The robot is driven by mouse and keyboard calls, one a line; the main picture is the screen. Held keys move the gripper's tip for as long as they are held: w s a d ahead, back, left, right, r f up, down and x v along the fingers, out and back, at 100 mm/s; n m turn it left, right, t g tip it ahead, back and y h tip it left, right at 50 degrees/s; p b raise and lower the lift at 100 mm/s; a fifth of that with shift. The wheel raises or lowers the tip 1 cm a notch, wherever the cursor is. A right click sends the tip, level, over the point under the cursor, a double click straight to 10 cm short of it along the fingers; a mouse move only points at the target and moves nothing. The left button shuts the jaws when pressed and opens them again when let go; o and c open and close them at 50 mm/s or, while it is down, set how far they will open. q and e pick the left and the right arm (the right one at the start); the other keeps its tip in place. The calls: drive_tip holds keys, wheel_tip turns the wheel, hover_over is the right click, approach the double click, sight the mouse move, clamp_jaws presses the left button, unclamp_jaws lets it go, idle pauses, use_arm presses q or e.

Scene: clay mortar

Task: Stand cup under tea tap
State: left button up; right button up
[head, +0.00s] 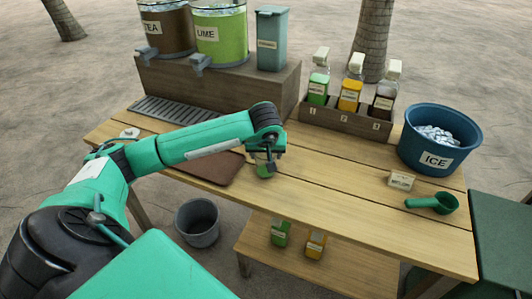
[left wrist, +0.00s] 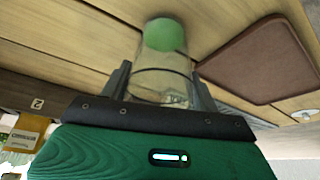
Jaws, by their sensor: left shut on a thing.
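My left gripper (head: 266,160) is over the middle of the wooden table, right of the brown mat. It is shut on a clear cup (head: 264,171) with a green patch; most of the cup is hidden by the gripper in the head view. In the left wrist view the cup (left wrist: 162,78) sits between the two fingers (left wrist: 160,84). The tea dispenser (head: 167,30) stands on the wooden stand at the back left. Its grey tea tap (head: 157,61) juts out above the dark slatted drip tray (head: 184,113). The cup is apart from the tap, to its right and nearer me.
The lime dispenser (head: 221,38) with its own tap (head: 201,62) stands beside the tea one. A teal canister (head: 271,38), a bottle rack (head: 345,119), a blue ice bucket (head: 437,145) and a green scoop (head: 436,203) are further right. A brown mat (head: 214,170) lies left of the cup.

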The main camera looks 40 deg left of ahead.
idle(0.3)
use_arm(q)
drive_tip(key=shift+f, duration=0.1)
drive_tip(key=o, duration=0.9)
drive_tip(key=shift+o, duration=0.8)
